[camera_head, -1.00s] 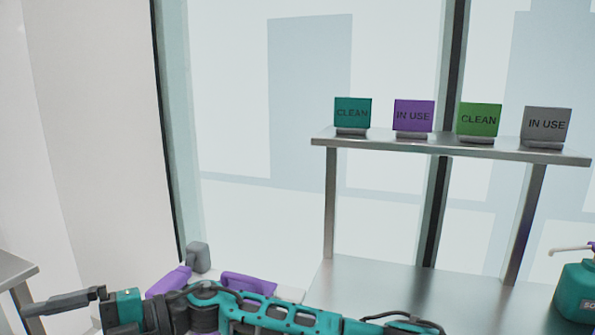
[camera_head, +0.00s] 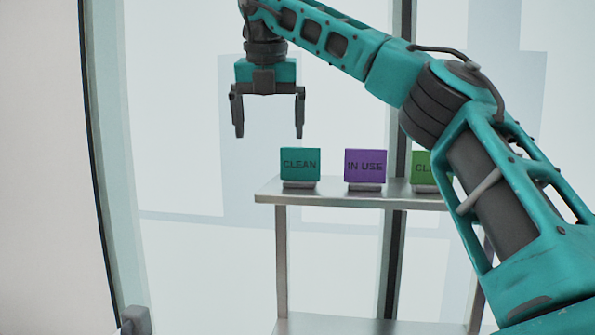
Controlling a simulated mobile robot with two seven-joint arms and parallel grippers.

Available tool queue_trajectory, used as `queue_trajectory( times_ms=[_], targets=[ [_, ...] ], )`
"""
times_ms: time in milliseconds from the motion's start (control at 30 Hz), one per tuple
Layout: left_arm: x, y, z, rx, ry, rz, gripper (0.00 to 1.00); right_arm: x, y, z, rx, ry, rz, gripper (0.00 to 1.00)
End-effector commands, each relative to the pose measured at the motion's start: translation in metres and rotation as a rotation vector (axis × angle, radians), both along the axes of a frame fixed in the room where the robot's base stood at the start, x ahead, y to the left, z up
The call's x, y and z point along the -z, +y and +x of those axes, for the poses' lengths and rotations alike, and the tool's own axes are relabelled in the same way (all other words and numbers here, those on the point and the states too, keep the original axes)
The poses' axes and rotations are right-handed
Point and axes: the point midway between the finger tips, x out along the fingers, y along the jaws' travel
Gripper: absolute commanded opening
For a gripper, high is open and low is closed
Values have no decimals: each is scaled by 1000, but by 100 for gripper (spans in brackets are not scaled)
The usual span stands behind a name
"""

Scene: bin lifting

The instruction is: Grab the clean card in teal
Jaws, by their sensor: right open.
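The teal card (camera_head: 300,164) reads CLEAN and stands upright in a small grey holder at the left end of the metal shelf (camera_head: 266,193). My right gripper (camera_head: 269,132) is open and empty, pointing down. In the picture it is above and a little left of the teal card, apart from it. My left gripper is not in view.
A purple IN USE card (camera_head: 365,166) stands right of the teal one. A green card (camera_head: 424,168) beside it is partly hidden by my right arm. A glass wall is behind the shelf. The space left of the shelf looks free.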

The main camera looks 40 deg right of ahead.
Motion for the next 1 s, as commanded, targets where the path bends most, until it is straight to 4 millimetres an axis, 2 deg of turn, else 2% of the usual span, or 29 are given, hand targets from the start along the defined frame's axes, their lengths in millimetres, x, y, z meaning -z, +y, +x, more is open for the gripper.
queue_trajectory(
  times_ms=[33, 100, 233, 500, 833, 1000],
  targets=[
    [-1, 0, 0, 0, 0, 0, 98, -15, -12, -11, 51, -12, -14, 100],
    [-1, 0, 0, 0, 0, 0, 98, -27, -25, -21, 104, -18, -29, 100],
    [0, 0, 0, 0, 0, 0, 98, -29, -36, -28, 145, -20, -39, 100],
    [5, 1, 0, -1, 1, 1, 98, 16, -51, -17, 146, -18, -40, 100],
    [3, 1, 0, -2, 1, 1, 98, 43, -61, -9, 144, -20, -38, 100],
    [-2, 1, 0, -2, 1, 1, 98, 66, -73, -3, 143, -19, -39, 100]
  ],
)
